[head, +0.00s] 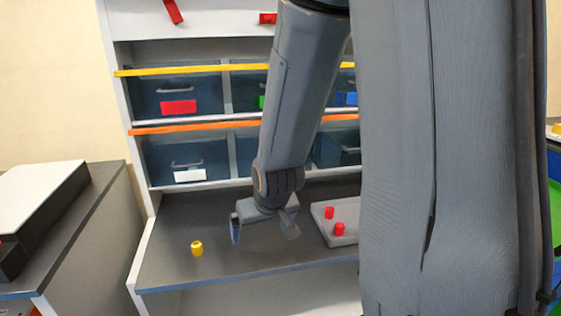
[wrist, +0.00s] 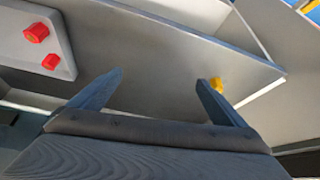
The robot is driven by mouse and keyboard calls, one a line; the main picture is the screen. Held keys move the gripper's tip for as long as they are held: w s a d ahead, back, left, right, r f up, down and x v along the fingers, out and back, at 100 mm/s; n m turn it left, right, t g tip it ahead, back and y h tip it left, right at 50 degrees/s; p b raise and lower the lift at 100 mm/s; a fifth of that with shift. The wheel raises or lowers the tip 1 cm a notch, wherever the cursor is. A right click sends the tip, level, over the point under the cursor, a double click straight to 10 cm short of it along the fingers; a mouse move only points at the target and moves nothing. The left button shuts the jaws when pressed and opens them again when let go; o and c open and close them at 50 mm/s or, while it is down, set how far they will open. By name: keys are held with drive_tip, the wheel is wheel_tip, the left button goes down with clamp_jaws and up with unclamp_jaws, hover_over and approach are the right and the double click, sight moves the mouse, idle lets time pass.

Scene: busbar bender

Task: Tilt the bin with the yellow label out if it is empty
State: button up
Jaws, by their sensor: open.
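Dark bins stand in two rows in the rack. The upper row shows a bin with a red label (head: 178,107), a green label (head: 261,102) partly behind my arm, and a blue label (head: 346,98). The lower row shows a bin with a white label (head: 189,175) and a bin (head: 337,148) partly hidden by my arm. No yellow label shows; my arm covers part of both rows. The bins' insides cannot be seen. My gripper (head: 264,230) is open and empty above the grey worktop, in front of the lower row; its fingers also show in the wrist view (wrist: 160,78).
A yellow part (head: 196,248) stands on the worktop (head: 235,268), left of my gripper. A light tray (head: 345,238) with two red parts lies to the right. Yellow and orange strips run along the rack's shelves. A grey cabinet (head: 85,225) stands at left.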

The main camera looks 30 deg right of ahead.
drive_tip(key=w+d+r+m+t+h, duration=0.1)
drive_tip(key=w+d+r+t, duration=0.3)
drive_tip(key=w, duration=0.5)
drive_tip(key=w+d+r+m+t+h+b, duration=0.1)
drive_tip(key=w+d+r+t+h, duration=0.2)
drive_tip(key=w+d+t, duration=0.4)
drive_tip(key=shift+w+d+r+t, duration=0.4)
drive_tip(key=shift+w+d, duration=1.05)
drive_tip(key=shift+d, duration=0.7)
drive_tip(key=c, duration=1.5)
drive_tip(key=shift+d, duration=0.1)
